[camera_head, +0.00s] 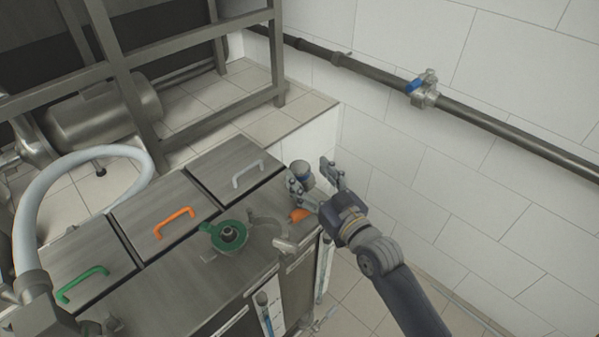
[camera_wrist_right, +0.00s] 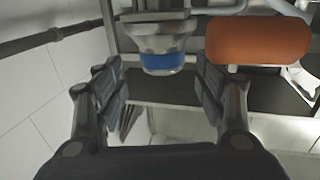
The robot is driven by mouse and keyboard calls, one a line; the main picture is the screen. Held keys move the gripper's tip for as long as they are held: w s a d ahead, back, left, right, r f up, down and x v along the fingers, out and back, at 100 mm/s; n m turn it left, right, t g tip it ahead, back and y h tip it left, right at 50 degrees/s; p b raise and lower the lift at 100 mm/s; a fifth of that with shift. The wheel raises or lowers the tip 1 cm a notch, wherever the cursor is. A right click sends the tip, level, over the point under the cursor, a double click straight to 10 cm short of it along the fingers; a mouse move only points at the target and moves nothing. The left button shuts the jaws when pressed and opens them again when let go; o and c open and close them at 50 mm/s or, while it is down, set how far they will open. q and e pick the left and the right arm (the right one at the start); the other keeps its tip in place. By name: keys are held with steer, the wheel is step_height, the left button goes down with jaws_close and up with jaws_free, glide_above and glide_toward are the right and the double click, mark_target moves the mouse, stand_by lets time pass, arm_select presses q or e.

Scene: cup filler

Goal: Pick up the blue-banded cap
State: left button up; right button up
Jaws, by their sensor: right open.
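The blue-banded cap (camera_head: 301,169) is a small pale grey, rounded piece at the right end of the metal cabinet top. In the right wrist view the cap (camera_wrist_right: 162,62) shows its blue band, under a grey metal part. My right gripper (camera_head: 317,178) is open around or just short of the cap. In the wrist view its two fingers (camera_wrist_right: 158,85) stand apart, left and right of the cap, with gaps on both sides. I cannot tell how deep the cap sits between them.
An orange cylindrical part (camera_wrist_right: 258,40) lies close by the right finger in the wrist view. A green round fitting (camera_head: 229,236) stands on the cabinet top (camera_head: 190,280), beside lids with grey, orange and green handles. The white tiled wall (camera_head: 430,190) rises behind my right arm.

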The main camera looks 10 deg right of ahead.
mark_target(305, 174)
steer(key=x, duration=0.4)
steer(key=shift+w+a+f+p, duration=0.15)
steer(key=shift+a+f+p, duration=0.1)
steer(key=shift+p, duration=0.1)
steer(key=shift+r, duration=0.15)
steer(key=c, duration=1.4)
